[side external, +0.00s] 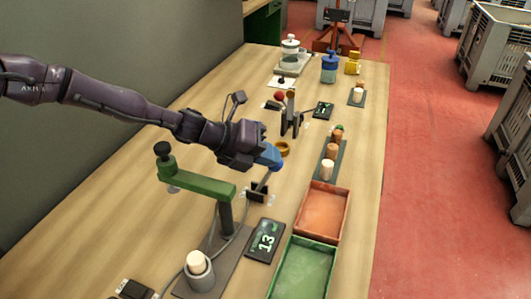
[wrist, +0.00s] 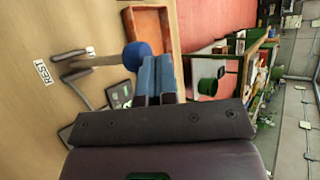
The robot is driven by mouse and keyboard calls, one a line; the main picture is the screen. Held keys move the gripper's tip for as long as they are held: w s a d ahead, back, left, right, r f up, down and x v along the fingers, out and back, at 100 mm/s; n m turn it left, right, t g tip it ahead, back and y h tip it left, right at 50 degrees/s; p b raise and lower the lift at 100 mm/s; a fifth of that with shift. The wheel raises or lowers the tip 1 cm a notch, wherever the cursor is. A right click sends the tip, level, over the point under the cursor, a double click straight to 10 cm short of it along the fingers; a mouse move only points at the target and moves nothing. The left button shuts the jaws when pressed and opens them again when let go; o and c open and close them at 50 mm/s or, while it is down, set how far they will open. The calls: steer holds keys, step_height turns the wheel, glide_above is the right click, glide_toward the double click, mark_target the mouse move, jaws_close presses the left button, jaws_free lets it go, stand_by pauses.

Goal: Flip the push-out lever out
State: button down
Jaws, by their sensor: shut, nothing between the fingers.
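My gripper (side external: 270,157) has blue fingers, which are shut and empty; they also show in the wrist view (wrist: 156,78). A rod with a blue ball end (wrist: 136,55) runs to a dark bracket by a "REST" label (wrist: 43,73). The ball is close beside my fingertips; I cannot tell if they touch. In the side view the bracket (side external: 258,191) stands below my gripper. A green arm with a black knob (side external: 205,184) sits on a dark post in the foreground. I cannot tell for sure which part is the push-out lever.
An orange tray (side external: 323,212) and a green tray (side external: 303,270) lie along the right edge. A cork stands in a grey cup (side external: 199,272) near a display reading 13 (side external: 265,241). Corks stand on a dark strip (side external: 328,160). Posts and a red knob (side external: 280,96) stand behind.

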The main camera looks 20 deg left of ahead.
steer(key=shift+r, duration=0.8)
steer(key=s+a+r, duration=0.3)
steer(key=s+r, duration=0.3)
steer(key=r, duration=0.6)
steer(key=shift+s+a, duration=0.15)
steer(key=shift+s, duration=0.15)
